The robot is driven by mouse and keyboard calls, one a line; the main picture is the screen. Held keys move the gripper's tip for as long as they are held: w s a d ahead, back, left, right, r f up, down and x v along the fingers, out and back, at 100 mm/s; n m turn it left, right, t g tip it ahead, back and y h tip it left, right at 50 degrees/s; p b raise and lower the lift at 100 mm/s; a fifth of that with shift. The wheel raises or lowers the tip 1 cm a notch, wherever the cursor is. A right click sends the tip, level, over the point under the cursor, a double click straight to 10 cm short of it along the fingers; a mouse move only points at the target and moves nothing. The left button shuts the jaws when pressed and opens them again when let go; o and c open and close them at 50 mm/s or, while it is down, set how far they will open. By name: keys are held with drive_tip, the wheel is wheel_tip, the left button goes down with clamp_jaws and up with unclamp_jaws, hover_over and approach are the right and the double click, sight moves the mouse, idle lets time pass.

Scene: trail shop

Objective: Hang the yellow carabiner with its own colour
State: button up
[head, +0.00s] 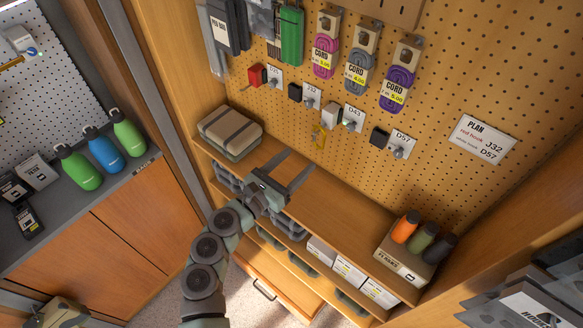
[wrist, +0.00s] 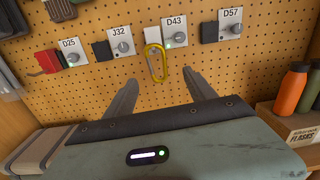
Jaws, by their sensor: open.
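The yellow carabiner (wrist: 156,62) hangs against the pegboard below the white block beside the D43 label; it also shows in the head view (head: 318,137). Labelled hook stations run along the board: D25 with a red block (head: 256,75), J32 with a black block (head: 295,92), D43 with a white block (head: 331,115) and D57 with a dark block (head: 379,138). A small green light is lit at D43. My gripper (head: 298,172) is open and empty, below and in front of the carabiner; its fingers (wrist: 157,88) point toward the board.
A plan card (head: 482,139) at right mentions J32 and D57. Coloured cords (head: 360,72) hang above.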

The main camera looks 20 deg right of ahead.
sight(318, 146)
drive_tip(key=shift+m, duration=0.3)
drive_tip(key=shift+w+b+x, duration=0.15)
drive_tip(key=shift+b+x, duration=0.2)
drive_tip(key=shift+x, duration=2.45)
drive_tip(key=shift+w+b+x, duration=0.15)
drive_tip(key=shift+b+x, duration=0.15)
drive_tip(key=shift+x, duration=2.5)
drive_tip(key=shift+a+f+b, duration=0.1)
drive_tip(key=shift+a+b, duration=0.15)
drive_tip(key=shift+b, duration=0.25)
drive_tip(key=shift+c, duration=0.2)
drive_tip(key=c, duration=1.3)
drive_tip(key=shift+r, duration=0.35)
drive_tip(key=shift+r, duration=0.35)
